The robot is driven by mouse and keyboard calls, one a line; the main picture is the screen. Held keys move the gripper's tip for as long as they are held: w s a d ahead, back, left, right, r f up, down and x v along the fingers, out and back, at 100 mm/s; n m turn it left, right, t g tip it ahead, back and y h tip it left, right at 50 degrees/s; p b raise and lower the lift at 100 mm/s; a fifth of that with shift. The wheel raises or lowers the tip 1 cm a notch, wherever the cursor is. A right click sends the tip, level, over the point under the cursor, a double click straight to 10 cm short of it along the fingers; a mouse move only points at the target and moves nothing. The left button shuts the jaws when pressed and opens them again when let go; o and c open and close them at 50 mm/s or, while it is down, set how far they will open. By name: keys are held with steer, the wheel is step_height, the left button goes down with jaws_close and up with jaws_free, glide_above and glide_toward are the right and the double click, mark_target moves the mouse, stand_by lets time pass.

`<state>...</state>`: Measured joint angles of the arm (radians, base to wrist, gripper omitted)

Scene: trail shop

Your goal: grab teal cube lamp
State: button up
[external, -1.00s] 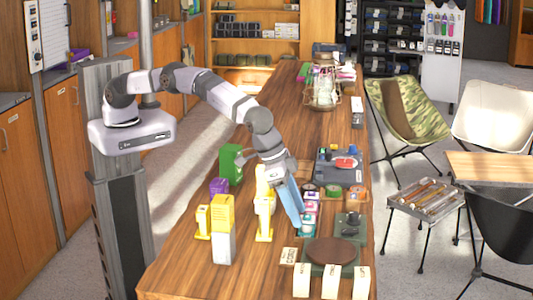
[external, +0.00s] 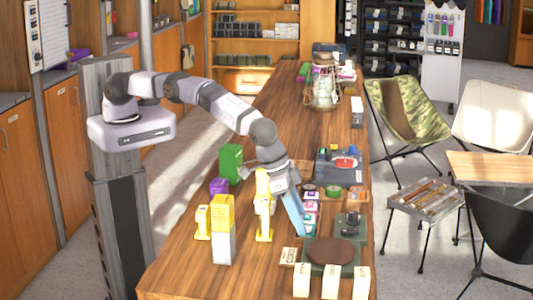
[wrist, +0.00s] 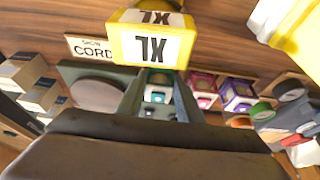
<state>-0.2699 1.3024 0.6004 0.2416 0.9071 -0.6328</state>
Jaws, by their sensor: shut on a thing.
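The teal cube lamp (wrist: 157,92) shows in the wrist view between my two fingers, a small white-and-teal block with its lower part partly hidden. My gripper (wrist: 158,98) is shut on it, one finger on each side. In the external view my gripper (external: 299,230) points down at the table, with its blue fingers at the front end of the row of small cubes. The teal lamp (external: 308,232) is partly hidden there behind the fingers. I cannot tell whether it is clear of the table.
Pink (wrist: 203,86) and purple (wrist: 238,94) cubes stand beside the lamp. A yellow-and-white XL block (wrist: 150,42) is very close to my gripper. A brown disc (external: 330,250) lies on a green base, with cream boxes (external: 302,281) in front.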

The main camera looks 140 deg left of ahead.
step_height(320, 180, up, 10)
steer(key=b, duration=0.1)
steer(key=shift+b, duration=0.35)
